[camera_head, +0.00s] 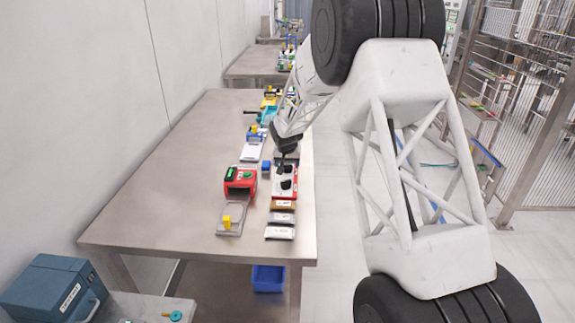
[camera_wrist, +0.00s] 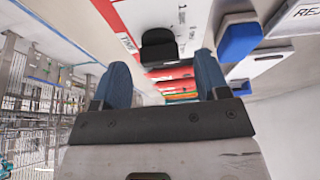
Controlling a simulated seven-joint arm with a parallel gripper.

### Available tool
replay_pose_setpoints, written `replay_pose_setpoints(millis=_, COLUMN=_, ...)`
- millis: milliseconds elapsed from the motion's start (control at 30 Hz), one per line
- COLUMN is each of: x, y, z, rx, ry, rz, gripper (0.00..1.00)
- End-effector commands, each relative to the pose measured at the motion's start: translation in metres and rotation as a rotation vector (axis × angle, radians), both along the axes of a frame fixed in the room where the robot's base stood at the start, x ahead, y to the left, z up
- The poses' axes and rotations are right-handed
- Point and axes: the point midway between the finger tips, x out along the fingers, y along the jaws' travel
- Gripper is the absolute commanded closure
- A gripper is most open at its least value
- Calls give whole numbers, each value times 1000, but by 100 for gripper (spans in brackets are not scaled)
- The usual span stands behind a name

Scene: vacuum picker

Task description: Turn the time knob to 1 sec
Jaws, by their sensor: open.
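A red and white panel (camera_head: 277,194) lies on the metal table near its right edge, with black knobs on it. One black knob (camera_head: 286,184) shows clearly in the head view; its label is too small to read. My gripper (camera_head: 287,160) points down over the far part of this panel. In the wrist view my gripper (camera_wrist: 162,70) is open, with its two blue fingers apart. A black knob (camera_wrist: 158,48) shows beyond the fingertips, roughly between them, on the panel's white face. I cannot tell whether the fingers touch it, or what its setting is.
A red device with green buttons (camera_head: 240,181) stands left of the panel. A grey plate with a yellow part (camera_head: 229,219) and several small boxes (camera_head: 280,232) lie nearer. A blue block (camera_wrist: 240,40) shows right of the fingers. The table's left side (camera_head: 165,190) is clear.

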Motion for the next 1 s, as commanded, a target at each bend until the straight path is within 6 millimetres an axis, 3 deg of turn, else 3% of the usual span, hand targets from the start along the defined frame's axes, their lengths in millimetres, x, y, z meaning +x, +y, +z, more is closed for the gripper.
replay_pose_setpoints(millis=233, x=6, y=0, z=-12, rx=1, ry=-1, rz=0, gripper=32)
replay_pose_setpoints(millis=600, x=6, y=0, z=-13, rx=1, ry=-2, rz=0, gripper=33)
replay_pose_setpoints(millis=900, x=6, y=0, z=-13, rx=1, ry=-2, rz=0, gripper=79)
replay_pose_setpoints(millis=1000, x=6, y=0, z=-13, rx=1, ry=-2, rz=0, gripper=81)
